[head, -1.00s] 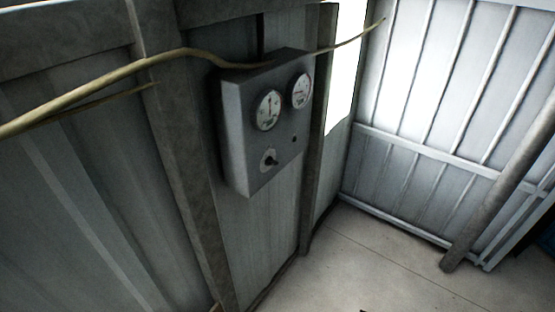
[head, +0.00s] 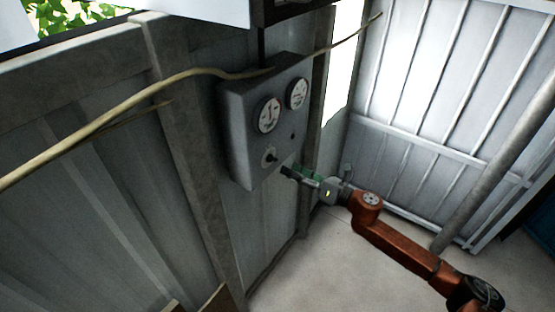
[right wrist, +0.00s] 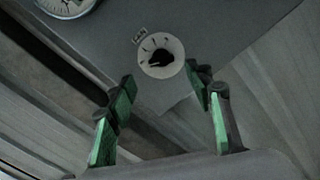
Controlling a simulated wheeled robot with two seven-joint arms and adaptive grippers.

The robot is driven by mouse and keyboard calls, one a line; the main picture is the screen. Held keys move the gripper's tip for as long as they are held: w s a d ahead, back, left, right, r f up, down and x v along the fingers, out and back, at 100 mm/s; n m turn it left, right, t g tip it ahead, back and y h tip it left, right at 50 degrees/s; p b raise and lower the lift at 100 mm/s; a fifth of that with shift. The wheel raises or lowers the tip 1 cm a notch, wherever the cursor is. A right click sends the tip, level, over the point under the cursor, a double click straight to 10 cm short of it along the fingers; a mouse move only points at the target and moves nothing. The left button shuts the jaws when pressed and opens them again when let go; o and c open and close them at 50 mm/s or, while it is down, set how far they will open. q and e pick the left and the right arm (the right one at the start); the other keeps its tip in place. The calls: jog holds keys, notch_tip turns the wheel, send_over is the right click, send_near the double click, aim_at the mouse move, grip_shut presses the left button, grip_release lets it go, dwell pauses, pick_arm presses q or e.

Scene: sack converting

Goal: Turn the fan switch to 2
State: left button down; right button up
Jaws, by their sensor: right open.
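A grey control box (head: 240,130) is mounted on the corrugated wall. Its fan switch (head: 270,155) is a small dark knob on a pale round dial, low on the front face. In the right wrist view the dark knob (right wrist: 160,57) sits on the white dial with tick marks around it and a small label beside it. My right gripper (head: 287,171) is just below and right of the switch, apart from it. In the right wrist view its two green-padded fingers (right wrist: 163,82) are spread and empty, with the knob beyond their tips. The numbers on the dial are too small to read.
Steel posts (head: 190,160) flank the box. The floor (head: 340,265) is clear.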

aim_at(275, 161)
jog(key=p+x, duration=0.1)
jog(key=x, duration=0.6)
jog(key=shift+w+f, duration=0.1)
jog(key=c, duration=1.2)
